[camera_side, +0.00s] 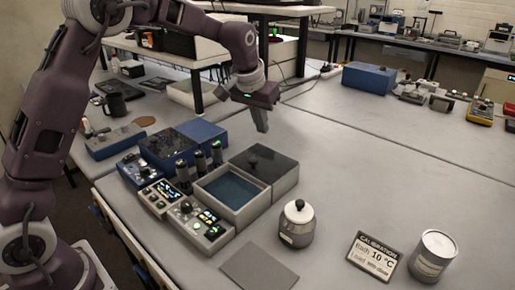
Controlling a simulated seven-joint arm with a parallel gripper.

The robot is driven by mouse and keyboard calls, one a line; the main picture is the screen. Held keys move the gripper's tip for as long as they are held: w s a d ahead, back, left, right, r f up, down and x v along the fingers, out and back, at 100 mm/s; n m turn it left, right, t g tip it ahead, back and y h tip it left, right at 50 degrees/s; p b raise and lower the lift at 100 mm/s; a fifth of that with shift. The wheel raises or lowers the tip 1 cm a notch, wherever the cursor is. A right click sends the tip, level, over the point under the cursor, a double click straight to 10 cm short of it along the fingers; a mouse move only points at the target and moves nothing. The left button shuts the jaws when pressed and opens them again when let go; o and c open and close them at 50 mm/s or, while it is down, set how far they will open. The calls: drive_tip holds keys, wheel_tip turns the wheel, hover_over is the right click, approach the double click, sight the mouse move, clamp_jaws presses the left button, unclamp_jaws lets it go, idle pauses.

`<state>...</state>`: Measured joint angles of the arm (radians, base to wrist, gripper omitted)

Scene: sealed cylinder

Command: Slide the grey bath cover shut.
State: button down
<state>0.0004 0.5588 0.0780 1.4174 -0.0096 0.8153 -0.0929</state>
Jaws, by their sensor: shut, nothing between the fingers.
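The bath (236,217) is a pale grey box on the table in front of my arm. Its left part stands open and shows a blue inside. The grey bath cover (272,162) is a dark flat panel with a small black knob (252,161); it lies over the right, far part of the bath. My gripper (263,128) is shut and empty. It points down above the table, behind the cover in the picture, and appears apart from the knob.
Control boxes with lit displays (203,224) and several dark upright cylinders (200,160) stand left of the bath. A lidded jar (297,223), a grey mat (259,266), a calibration sign (373,257) and a can (432,255) are in front.

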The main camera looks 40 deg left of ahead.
hover_over(261, 161)
drive_tip(key=w, duration=0.2)
drive_tip(key=f, duration=0.5)
drive_tip(key=shift+a+f, duration=0.2)
drive_tip(key=shift+f, duration=0.1)
drive_tip(key=s, duration=0.3)
drive_tip(key=shift+d+f, duration=0.25)
drive_tip(key=shift+f, duration=0.1)
drive_tip(key=shift+s+f, duration=0.1)
drive_tip(key=shift+s, duration=0.25)
drive_tip(key=s, duration=1.3)
drive_tip(key=shift+s+f, duration=0.1)
